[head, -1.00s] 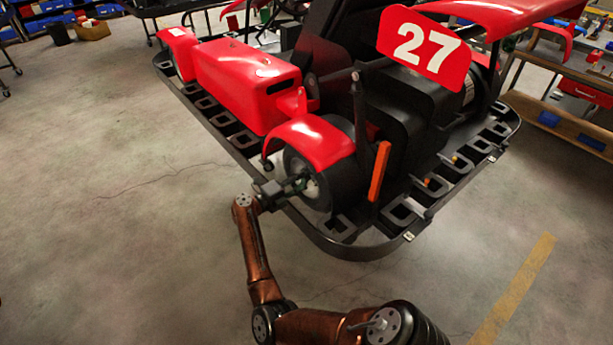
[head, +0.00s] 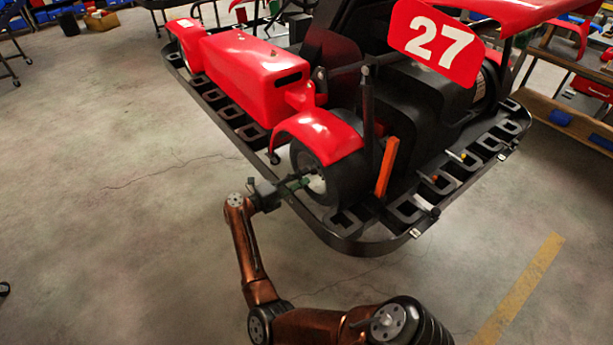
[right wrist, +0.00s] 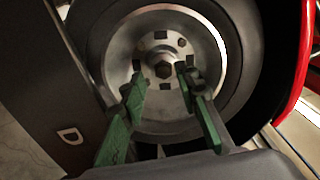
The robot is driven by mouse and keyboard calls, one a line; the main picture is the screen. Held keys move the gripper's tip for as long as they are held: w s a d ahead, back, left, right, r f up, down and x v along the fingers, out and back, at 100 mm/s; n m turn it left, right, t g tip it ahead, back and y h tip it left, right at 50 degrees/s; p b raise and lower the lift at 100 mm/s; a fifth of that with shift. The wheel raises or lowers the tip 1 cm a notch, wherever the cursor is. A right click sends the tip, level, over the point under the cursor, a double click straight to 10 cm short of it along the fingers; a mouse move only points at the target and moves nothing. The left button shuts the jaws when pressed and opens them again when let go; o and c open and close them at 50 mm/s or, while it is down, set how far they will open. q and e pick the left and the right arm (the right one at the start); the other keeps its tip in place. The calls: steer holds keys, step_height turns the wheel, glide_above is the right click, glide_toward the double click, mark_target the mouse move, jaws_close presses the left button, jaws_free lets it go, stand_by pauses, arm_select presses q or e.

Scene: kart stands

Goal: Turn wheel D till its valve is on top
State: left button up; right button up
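The kart's near wheel (head: 345,182) has a black tyre and sits under a red fender. In the right wrist view, the wheel's silver rim (right wrist: 208,45) and hub nut (right wrist: 163,70) face the camera. The green fingers of my right gripper (right wrist: 160,76) are spread apart in front of the hub, with nothing held between them. I cannot make out a valve. My left gripper is not in view.
The red kart (head: 250,75) with number 27 rests on a black slotted stand (head: 355,243), whose rim runs close to the wheel. An orange upright bar (head: 386,166) stands right of the wheel. The concrete floor (head: 120,190) at left is clear.

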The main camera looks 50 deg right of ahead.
steer(key=a, duration=0.4)
steer(key=shift+w+a, duration=0.1)
steer(key=shift+w, duration=0.25)
steer(key=shift+r, duration=0.1)
stand_by(0.3)
steer(key=w+a, duration=0.1)
steer(key=a, duration=0.7)
steer(key=shift+w, duration=0.15)
steer(key=shift+d, duration=0.1)
